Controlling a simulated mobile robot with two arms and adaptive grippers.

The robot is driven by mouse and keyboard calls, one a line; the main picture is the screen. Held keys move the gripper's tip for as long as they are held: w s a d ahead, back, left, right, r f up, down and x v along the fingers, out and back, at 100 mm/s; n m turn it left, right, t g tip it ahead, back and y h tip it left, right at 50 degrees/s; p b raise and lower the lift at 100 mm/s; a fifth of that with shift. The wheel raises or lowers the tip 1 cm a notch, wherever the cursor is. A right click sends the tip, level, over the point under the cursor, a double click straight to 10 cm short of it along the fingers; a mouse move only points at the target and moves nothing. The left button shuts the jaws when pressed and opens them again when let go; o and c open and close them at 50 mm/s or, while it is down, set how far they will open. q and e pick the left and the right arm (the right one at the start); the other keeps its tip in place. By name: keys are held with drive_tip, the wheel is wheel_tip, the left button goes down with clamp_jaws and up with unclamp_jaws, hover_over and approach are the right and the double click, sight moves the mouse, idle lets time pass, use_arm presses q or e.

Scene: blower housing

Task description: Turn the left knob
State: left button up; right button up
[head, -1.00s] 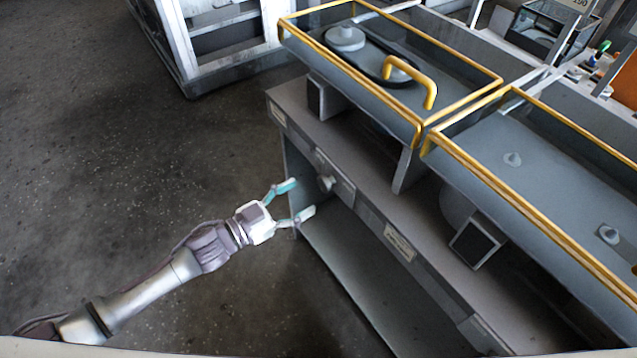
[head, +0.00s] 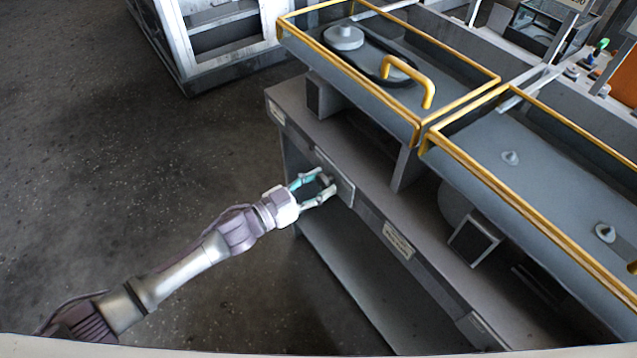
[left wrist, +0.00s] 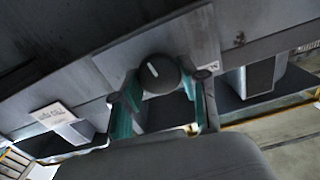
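A round dark knob (left wrist: 160,74) with a white line mark sits on a light plate on the front of the grey bench, in the left wrist view. In the head view the knob (head: 325,180) is partly hidden by my fingers. My left gripper (head: 318,186) is at the knob, with one finger on each side of it. In the left wrist view my left gripper (left wrist: 166,98) has its teal fingers apart, and a gap shows between the knob and the right-hand finger. I cannot tell if the other finger touches it. My right gripper is in neither view.
The grey bench (head: 290,100) has an open space under its front edge. Yellow-railed trays (head: 455,90) stand above it, one with a yellow handle (head: 412,78). A white-framed cabinet (head: 185,60) stands behind. The floor (head: 110,170) at left is clear.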

use_arm(q)
drive_tip(key=shift+c, duration=1.4)
drive_tip(key=shift+m, duration=0.3)
drive_tip(key=m, duration=0.3)
drive_tip(key=shift+m+b, duration=0.35)
drive_tip(key=shift+m, duration=1.55)
drive_tip(key=o, duration=1.1)
drive_tip(key=shift+o, duration=0.2)
